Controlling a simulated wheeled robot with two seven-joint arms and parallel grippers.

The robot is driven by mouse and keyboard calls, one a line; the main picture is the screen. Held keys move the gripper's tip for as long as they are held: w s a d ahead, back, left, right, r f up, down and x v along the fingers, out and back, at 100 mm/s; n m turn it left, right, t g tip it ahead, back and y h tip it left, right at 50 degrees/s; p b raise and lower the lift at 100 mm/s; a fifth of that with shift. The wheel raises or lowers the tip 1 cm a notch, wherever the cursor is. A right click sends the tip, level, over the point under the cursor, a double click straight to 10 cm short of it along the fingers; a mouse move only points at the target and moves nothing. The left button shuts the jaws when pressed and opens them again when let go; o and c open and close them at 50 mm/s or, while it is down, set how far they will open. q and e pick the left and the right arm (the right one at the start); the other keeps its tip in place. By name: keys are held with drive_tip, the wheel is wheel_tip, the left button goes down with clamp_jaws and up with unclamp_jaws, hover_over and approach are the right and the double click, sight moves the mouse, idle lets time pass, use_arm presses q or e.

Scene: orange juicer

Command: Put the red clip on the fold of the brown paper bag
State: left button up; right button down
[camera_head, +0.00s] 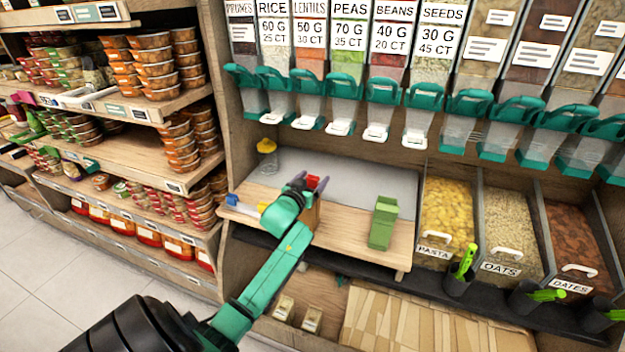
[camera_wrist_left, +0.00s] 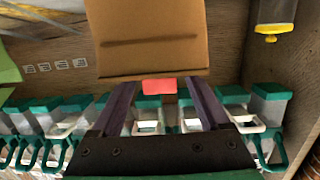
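The brown paper bag (camera_head: 312,216) stands on the wooden shelf, partly hidden behind my left gripper. It also fills the upper middle of the left wrist view (camera_wrist_left: 152,35), with a fold line across it. The red clip (camera_head: 312,182) is at the bag's folded edge. In the left wrist view the red clip (camera_wrist_left: 159,87) lies between my fingertips, against the edge of the bag, with narrow gaps at its sides. My left gripper (camera_head: 308,184) is open around the clip; it also shows in the left wrist view (camera_wrist_left: 161,85). My right gripper is out of view.
A green box (camera_head: 383,223) stands right of the bag. A blue clip (camera_head: 232,199) and a yellow clip (camera_head: 262,207) lie to its left. Teal-handled dispensers (camera_head: 344,88) overhang the shelf. Bins (camera_head: 447,205) stand right.

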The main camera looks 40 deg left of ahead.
use_arm(q)
drive_tip(key=shift+s, duration=0.1)
drive_tip(key=v, duration=1.4)
drive_tip(key=shift+s, duration=0.2)
drive_tip(key=shift+d, duration=0.1)
drive_tip(key=s+d+f+m+g+h+p, duration=0.1)
drive_tip(key=s+d+f+g, duration=0.1)
drive_tip(key=f, duration=0.9)
drive_tip(key=s+d+f+g+h, duration=0.1)
drive_tip(key=s+d+f+g, duration=0.15)
drive_tip(key=f, duration=0.85)
drive_tip(key=s+d+f+m+g+h+p, duration=0.1)
drive_tip(key=s+d+f+g, duration=0.15)
drive_tip(key=f, duration=0.75)
drive_tip(key=s+d+f+m+g+h+p, duration=0.1)
drive_tip(key=s+d+f+m+g, duration=0.1)
drive_tip(key=s+f, duration=0.7)
drive_tip(key=s+d+f+m+g, duration=0.2)
drive_tip(key=s+d+f+g, duration=0.3)
drive_tip(key=s, duration=1.1)
wheel_tip(320, 180, down, 4)
drive_tip(key=shift+s+r+h+p, duration=0.1)
drive_tip(key=shift+s+h+p, duration=0.25)
drive_tip(key=shift+s+h, duration=0.05)
